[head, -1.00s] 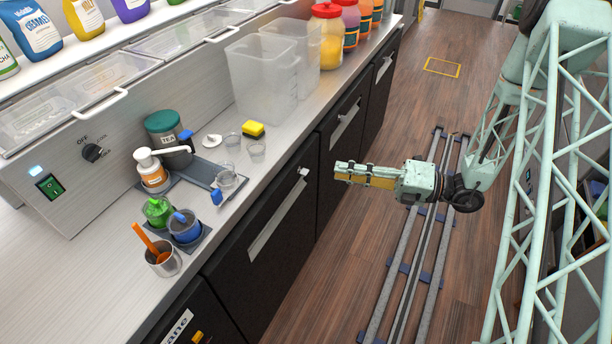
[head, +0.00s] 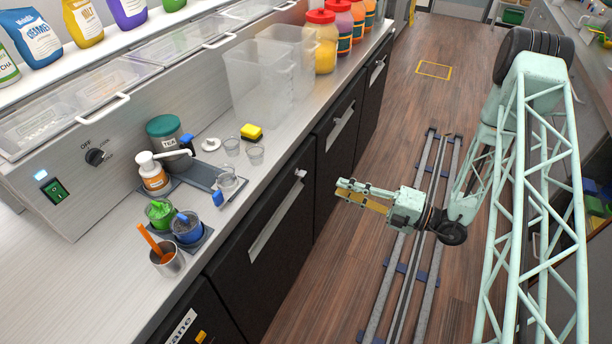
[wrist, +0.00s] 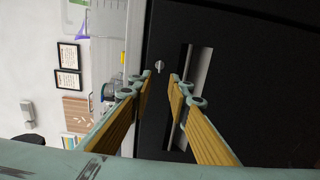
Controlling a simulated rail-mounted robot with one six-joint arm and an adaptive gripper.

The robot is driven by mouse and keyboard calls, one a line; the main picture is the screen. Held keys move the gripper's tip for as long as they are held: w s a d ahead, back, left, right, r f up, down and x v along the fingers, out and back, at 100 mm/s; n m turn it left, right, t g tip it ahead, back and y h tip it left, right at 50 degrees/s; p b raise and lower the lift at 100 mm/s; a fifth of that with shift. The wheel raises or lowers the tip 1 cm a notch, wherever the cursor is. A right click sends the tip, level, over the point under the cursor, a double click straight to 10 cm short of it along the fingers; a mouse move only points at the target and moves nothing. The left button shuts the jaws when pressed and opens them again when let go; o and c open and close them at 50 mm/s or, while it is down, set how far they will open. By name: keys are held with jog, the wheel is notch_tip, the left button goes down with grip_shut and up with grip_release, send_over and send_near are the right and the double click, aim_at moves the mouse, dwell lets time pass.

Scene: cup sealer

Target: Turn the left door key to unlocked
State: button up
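The left door (head: 265,255) is a black under-counter door with a long pale handle (head: 277,225), and it is shut. A small silver key (head: 300,173) sits near its upper right corner. My gripper (head: 340,190) is in front of the door, to the right of the key and apart from it. In the wrist view the key (wrist: 159,67) lies just beyond and between the tips of my gripper (wrist: 160,76). The yellow-padded fingers are apart with nothing between them. The key is too small to tell its turn exactly.
The counter (head: 80,290) above carries a steel cup (head: 167,262), a pump bottle (head: 152,173), a tea tin (head: 165,134) and clear bins (head: 258,85). More black doors continue toward the back. The floor beside my rail is clear.

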aim_at(301, 173)
jog(key=shift+a, duration=0.1)
jog(key=b+x, duration=0.1)
jog(key=x, duration=1.2)
jog(key=shift+w+a, duration=0.25)
dwell(0.5)
grip_shut()
